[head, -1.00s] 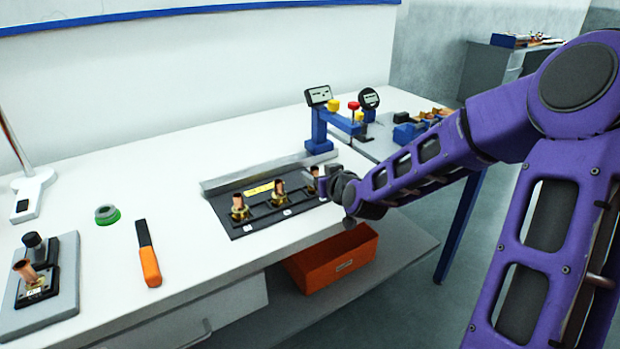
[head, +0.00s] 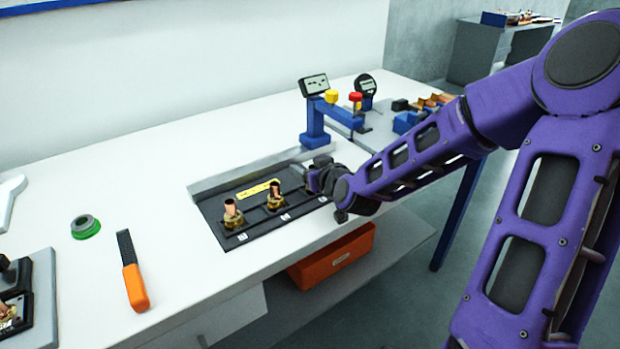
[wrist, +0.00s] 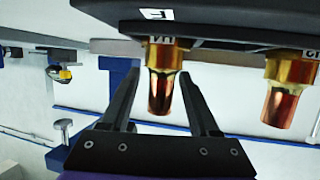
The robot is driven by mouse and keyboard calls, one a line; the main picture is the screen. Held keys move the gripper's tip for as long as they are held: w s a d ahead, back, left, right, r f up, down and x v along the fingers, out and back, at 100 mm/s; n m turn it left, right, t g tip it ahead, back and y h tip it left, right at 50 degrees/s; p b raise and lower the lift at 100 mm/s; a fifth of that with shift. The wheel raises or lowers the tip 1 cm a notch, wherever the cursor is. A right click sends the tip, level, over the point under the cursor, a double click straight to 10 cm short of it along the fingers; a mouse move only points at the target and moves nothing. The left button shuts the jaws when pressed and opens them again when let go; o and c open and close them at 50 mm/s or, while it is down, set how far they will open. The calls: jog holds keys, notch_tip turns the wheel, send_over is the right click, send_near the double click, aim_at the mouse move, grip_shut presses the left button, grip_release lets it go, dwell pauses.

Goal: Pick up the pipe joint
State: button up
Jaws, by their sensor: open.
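The black fixture tray (head: 262,222) on the white bench holds brass-and-copper pipe joints in a row. Two show in the head view: the left one (head: 233,216) and the middle one (head: 274,196). My gripper (head: 317,180) is at the tray's right end and covers that spot. In the wrist view, which looks upside down, my gripper (wrist: 158,88) is open with one finger on each side of a pipe joint (wrist: 161,82). A gap shows on both sides of its copper tube. A second pipe joint (wrist: 284,90) stands outside the fingers to the right.
A blue gauge stand (head: 316,125) is behind my gripper. An orange-handled tool (head: 132,275) and a green-grey ring (head: 85,227) lie left of the tray. An orange bin (head: 335,257) sits on the shelf below. The bench between tool and tray is clear.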

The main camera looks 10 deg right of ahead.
grip_shut()
dwell(0.5)
